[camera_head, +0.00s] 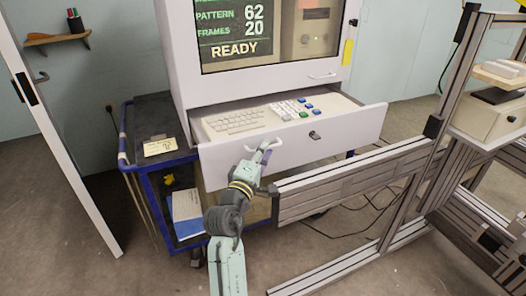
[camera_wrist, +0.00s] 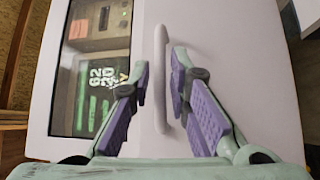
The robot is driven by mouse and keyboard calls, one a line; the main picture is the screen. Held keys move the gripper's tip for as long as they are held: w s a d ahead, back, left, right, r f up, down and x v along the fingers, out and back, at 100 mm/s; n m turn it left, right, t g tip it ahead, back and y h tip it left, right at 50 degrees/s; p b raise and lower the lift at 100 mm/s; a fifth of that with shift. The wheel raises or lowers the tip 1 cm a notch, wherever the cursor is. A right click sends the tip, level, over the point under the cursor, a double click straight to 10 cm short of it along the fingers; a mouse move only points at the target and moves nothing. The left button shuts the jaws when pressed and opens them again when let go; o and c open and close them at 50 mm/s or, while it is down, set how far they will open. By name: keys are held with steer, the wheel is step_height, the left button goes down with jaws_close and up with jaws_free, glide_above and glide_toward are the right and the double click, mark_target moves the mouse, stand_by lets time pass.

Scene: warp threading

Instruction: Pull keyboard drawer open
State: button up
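The white keyboard drawer (camera_head: 350,146) stands out of the cabinet, with a beige keyboard (camera_head: 235,122) and a keypad of white, blue and green keys (camera_head: 290,108) showing inside it. Its pale bar handle (camera_head: 267,146) is on the left part of the drawer front. My gripper (camera_head: 262,156) is at this handle. In the wrist view the handle (camera_wrist: 160,80) runs upright between my two purple-padded fingers (camera_wrist: 161,65). The fingers are apart, one on each side, with narrow gaps to the handle. Contact with the handle is not visible.
A cabinet (camera_head: 185,55) with a lit screen (camera_head: 232,28) rises behind the drawer. A blue-framed cart (camera_head: 128,165) stands at left. Aluminium frame rails (camera_head: 350,182) lie close to the right of my arm. A dark knob (camera_head: 314,135) sits on the drawer front.

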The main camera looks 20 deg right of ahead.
steer(key=v, duration=1.2)
steer(key=shift+f, duration=0.1)
